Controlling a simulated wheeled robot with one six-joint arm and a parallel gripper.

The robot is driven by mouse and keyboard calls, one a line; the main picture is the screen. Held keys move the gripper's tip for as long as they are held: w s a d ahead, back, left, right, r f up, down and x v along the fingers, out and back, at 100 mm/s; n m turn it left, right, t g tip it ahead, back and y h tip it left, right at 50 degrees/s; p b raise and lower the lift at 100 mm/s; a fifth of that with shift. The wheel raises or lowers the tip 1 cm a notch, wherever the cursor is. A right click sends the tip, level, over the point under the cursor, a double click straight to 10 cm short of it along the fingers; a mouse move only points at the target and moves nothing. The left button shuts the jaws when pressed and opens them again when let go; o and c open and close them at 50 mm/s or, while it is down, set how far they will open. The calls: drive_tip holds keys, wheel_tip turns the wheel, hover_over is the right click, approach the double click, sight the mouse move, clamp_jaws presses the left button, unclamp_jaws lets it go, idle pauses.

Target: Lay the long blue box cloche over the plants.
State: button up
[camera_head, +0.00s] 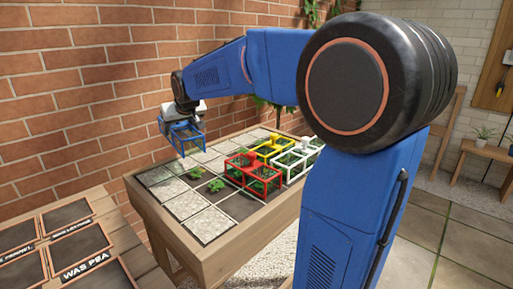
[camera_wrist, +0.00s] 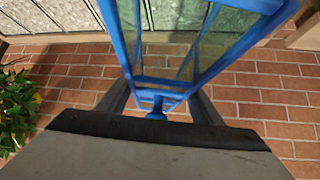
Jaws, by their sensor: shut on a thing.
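The blue box cloche (camera_head: 184,139) is a long open-framed box with clear panes. My gripper (camera_head: 176,114) is shut on its top and holds it in the air above the far left part of the planting bed (camera_head: 183,205). In the wrist view the blue cloche (camera_wrist: 137,45) reaches away from my gripper, with its knob (camera_wrist: 157,110) between the fingers. It looks tilted in the head view. Two small green plants stand uncovered in the bed, a left plant (camera_head: 195,172) and a right plant (camera_head: 216,185), to the right of and below the cloche.
A red cloche (camera_head: 240,178), a yellow cloche (camera_head: 267,147) and a white cloche (camera_head: 292,161) stand on the bed, right of the bare plants. A brick wall (camera_head: 75,95) rises close behind. A wooden table with labelled dark trays (camera_head: 68,216) stands at left.

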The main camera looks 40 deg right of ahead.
drive_tip(key=s+d+r+m+g+h, duration=0.2)
drive_tip(key=d+m+g+h, duration=0.3)
drive_tip(key=d, duration=0.8)
drive_tip(key=s+d+r+m+h, duration=0.1)
drive_tip(key=s+d+m+h, duration=0.2)
drive_tip(key=d+m, duration=0.65)
drive_tip(key=s+d+f+g, duration=0.1)
drive_tip(key=d+f, duration=0.1)
drive_tip(key=d, duration=0.1)
drive_tip(key=s+d+f+m+g, duration=0.1)
drive_tip(key=d+f, duration=0.4)
drive_tip(key=shift+s+d+g+h, duration=0.3)
drive_tip(key=shift+s+g, duration=0.1)
drive_tip(key=shift+f, duration=2.4)
drive_tip(key=o, duration=1)
drive_tip(key=shift+f, duration=0.1)
drive_tip(key=shift+c, duration=0.2)
